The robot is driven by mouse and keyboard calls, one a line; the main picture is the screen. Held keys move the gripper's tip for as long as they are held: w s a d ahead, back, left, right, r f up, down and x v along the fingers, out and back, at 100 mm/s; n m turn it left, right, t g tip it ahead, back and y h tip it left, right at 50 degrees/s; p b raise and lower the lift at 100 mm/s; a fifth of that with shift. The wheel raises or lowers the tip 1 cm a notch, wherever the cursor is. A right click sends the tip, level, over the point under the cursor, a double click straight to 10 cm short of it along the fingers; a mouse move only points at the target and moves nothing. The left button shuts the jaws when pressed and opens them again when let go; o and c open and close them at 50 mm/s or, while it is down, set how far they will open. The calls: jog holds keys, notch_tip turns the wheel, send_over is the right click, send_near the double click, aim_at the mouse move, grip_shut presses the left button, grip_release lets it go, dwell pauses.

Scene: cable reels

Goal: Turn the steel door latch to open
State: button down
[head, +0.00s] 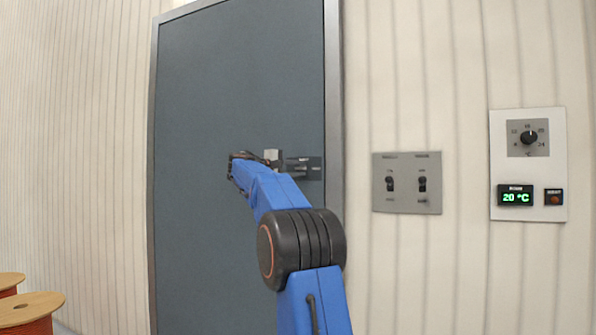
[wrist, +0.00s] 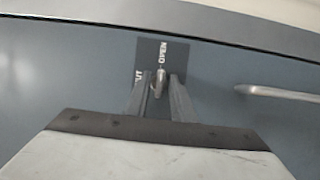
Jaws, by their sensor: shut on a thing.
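The grey-blue door (head: 235,80) stands in its frame ahead. Its dark latch plate (head: 313,168) shows just right of my gripper in the head view. In the wrist view the plate (wrist: 148,48) bears the word OPEN and a second, partly hidden word, both turned sideways. The steel door latch (wrist: 161,80) is a small bright lever between my fingers. My gripper (wrist: 161,88) is shut on it, with a finger at each side. In the head view my gripper (head: 272,157) is at the door, and the arm hides the latch itself.
A steel bar handle (wrist: 280,93) sits on the door right of the latch in the wrist view. A switch panel (head: 407,200) and a thermostat panel (head: 550,170) reading 20 °C are on the wall at right. Cable reels (head: 30,308) stand at lower left.

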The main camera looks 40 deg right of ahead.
dwell(0.4)
jog(key=c, duration=1.8)
grip_release()
jog(key=shift+c, duration=0.2)
jog(key=a, duration=1.7)
jog(key=shift+a, duration=0.15)
jog(key=shift+s, duration=0.1)
jog(key=s+a+f+t+y, duration=0.1)
jog(key=s+a+f+y, duration=0.5)
jog(key=f, duration=1.1)
jog(key=s+a+f+t+y, duration=0.2)
jog(key=s+a+f+y, duration=0.4)
jog(key=s+a+f, duration=0.8)
jog(key=s+a+f+t+y, duration=0.1)
jog(key=s+a+f+y, duration=0.5)
jog(key=s+a+f, duration=0.5)
jog(key=s+f, duration=0.9)
jog(key=s, duration=0.1)
jog(key=shift+t, duration=0.4)
